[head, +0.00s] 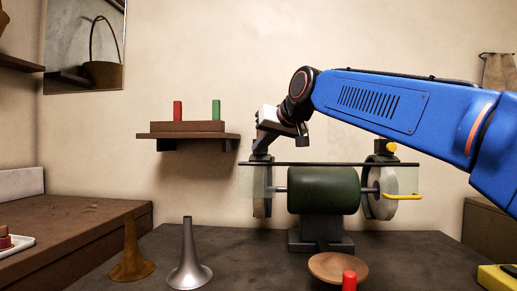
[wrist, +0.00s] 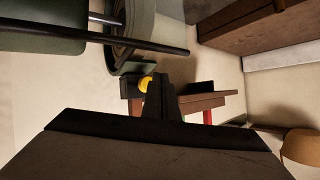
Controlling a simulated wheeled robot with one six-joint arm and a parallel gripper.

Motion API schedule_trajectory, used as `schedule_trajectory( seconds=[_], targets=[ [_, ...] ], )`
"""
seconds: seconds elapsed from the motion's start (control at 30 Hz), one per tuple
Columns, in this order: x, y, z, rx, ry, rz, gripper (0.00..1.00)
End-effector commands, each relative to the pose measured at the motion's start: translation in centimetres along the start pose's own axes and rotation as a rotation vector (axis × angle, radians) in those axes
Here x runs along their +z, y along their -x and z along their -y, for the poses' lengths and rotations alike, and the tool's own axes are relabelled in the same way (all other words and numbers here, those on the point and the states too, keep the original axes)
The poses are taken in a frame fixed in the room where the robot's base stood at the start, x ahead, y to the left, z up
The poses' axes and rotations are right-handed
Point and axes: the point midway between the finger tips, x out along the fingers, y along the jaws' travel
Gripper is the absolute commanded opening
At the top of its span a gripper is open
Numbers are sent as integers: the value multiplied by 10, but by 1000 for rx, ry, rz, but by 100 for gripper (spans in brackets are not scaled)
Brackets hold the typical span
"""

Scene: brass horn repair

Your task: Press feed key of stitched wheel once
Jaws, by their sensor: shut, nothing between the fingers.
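The polishing machine has a green motor (head: 323,190) with a wheel at each end. The left wheel (head: 261,200) stands under my gripper (head: 262,150). The right wheel (head: 380,190) has a dark box with a round yellow key (head: 391,147) above it. In the wrist view a yellow key (wrist: 145,83) sits on a dark box (wrist: 130,86), right by my gripper (wrist: 160,80), which is shut and empty. The fingers partly cover this key; I cannot tell whether they touch it. The head view hides it behind my gripper. I cannot tell which wheel is stitched.
A dark bar (head: 330,164) and clear guards cross the machine's front. A yellow handle (head: 402,196) sticks out right. A brown cone (head: 131,255), a silver cone (head: 189,260), a wooden dish (head: 333,266) and a red cylinder (head: 349,280) stand in front. A shelf (head: 190,136) hangs behind left.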

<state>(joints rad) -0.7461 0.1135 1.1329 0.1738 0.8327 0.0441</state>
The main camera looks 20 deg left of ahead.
Motion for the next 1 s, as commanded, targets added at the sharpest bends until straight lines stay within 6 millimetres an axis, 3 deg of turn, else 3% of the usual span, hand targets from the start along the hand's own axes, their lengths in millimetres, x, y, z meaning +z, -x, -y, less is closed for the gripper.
schedule_trajectory(
  seconds=[1.0],
  targets=[
    [-5,-6,-4,0,0,0,0]
  ],
)
